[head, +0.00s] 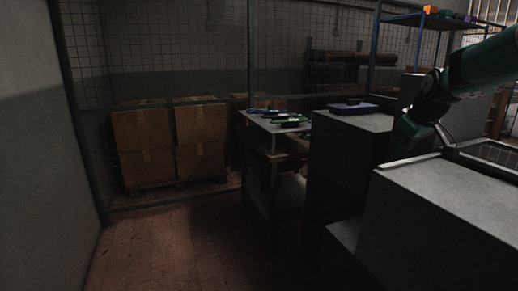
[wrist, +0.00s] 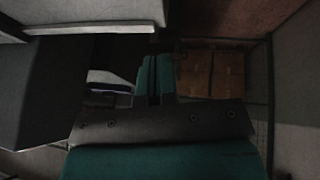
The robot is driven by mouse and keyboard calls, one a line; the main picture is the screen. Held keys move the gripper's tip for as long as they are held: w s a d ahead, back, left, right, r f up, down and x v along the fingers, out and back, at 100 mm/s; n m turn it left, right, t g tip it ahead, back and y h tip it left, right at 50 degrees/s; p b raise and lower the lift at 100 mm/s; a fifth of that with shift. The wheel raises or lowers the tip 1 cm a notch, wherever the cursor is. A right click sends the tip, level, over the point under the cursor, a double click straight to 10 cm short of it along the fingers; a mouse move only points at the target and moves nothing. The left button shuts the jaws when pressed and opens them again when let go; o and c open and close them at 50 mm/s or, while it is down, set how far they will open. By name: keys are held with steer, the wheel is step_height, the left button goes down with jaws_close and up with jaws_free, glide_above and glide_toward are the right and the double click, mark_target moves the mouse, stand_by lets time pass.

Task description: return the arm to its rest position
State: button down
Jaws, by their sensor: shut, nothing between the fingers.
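My teal arm (head: 482,66) reaches in from the right edge of the head view, bent downward at its dark wrist. My gripper (head: 412,133) hangs over the far left part of the grey block at the right, partly in shadow. In the wrist view my gripper (wrist: 156,76) shows two teal fingers side by side, closed together with nothing held. Whether the fingertips clear the block's top is hard to tell in the head view.
A grey block (head: 445,195) fills the right foreground. A second block (head: 352,122) bears a blue tray (head: 353,108). A table (head: 262,126) with several small items stands behind. Stacked cardboard boxes (head: 141,130) line the mesh fence. The floor (head: 170,240) at left is clear.

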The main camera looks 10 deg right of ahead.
steer(key=s+a+f+n+g+y, duration=0.1)
steer(key=s+a, duration=0.4)
steer(key=a, duration=0.3)
steer(key=s+a+n+g+y, duration=0.1)
steer(key=s+a, duration=0.3)
steer(key=a, duration=0.4)
steer(key=s+a+f+y, duration=0.1)
steer(key=s+a+y, duration=0.1)
steer(key=s+a, duration=0.5)
steer(key=s+a+f+n+g, duration=0.1)
steer(key=s+a+g, duration=0.1)
steer(key=s+a, duration=0.3)
steer(key=s+a+f+n+g+y, duration=0.1)
steer(key=s+a, duration=0.4)
steer(key=s, duration=0.6)
steer(key=shift+a+f+g, duration=0.2)
steer(key=shift+f+g, duration=0.2)
steer(key=shift+f, duration=0.15)
